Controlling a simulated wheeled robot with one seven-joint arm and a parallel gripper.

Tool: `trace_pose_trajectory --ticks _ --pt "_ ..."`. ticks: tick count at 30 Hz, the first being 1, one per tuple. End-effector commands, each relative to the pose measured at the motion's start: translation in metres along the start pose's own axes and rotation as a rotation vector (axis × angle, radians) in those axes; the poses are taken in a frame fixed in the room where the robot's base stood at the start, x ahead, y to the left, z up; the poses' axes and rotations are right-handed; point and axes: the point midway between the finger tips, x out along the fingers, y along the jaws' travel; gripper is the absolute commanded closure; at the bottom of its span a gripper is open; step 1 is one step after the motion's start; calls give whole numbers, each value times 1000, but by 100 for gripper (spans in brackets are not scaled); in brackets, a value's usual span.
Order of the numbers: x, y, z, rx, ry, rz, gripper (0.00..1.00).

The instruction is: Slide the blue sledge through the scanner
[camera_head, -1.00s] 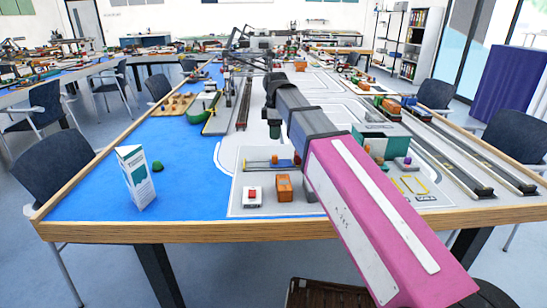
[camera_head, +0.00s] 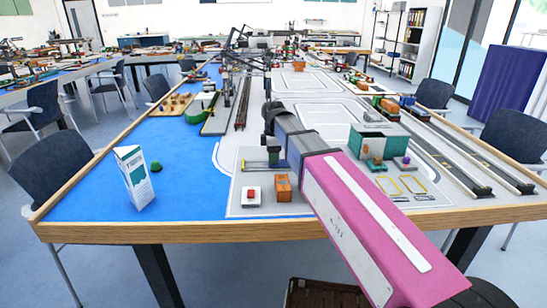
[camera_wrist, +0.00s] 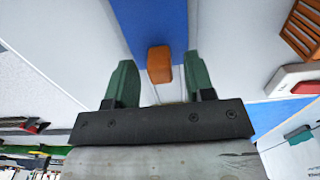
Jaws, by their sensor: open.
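The blue sledge is a flat blue strip (camera_wrist: 150,25) in the wrist view, with an orange block (camera_wrist: 159,66) standing on it. My gripper (camera_wrist: 159,62) is open, with one green finger on each side of the block. Gaps show between the block and both fingers. In the head view my gripper is low over the sledge (camera_head: 254,166), hiding much of it and its block. A grey and teal box (camera_head: 380,140) stands to the right, beyond my pink arm; I cannot tell for sure whether it is the scanner.
A white box with a red button (camera_head: 251,195) and an orange crate (camera_head: 283,188) stand just in front of the sledge. A white and teal folded card (camera_head: 134,178) stands on the blue area at left. Yellow frames (camera_head: 402,185) and long rails lie at right.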

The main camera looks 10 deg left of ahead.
Motion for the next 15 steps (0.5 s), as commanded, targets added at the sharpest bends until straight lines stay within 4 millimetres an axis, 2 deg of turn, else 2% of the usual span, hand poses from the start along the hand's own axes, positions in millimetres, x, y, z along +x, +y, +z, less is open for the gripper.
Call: trace_pose_trajectory --ticks 12,14,15 --pt "6 0 0 0 0 0 51" --pt "6 0 0 0 0 0 71" --pt "6 0 0 0 0 0 84"
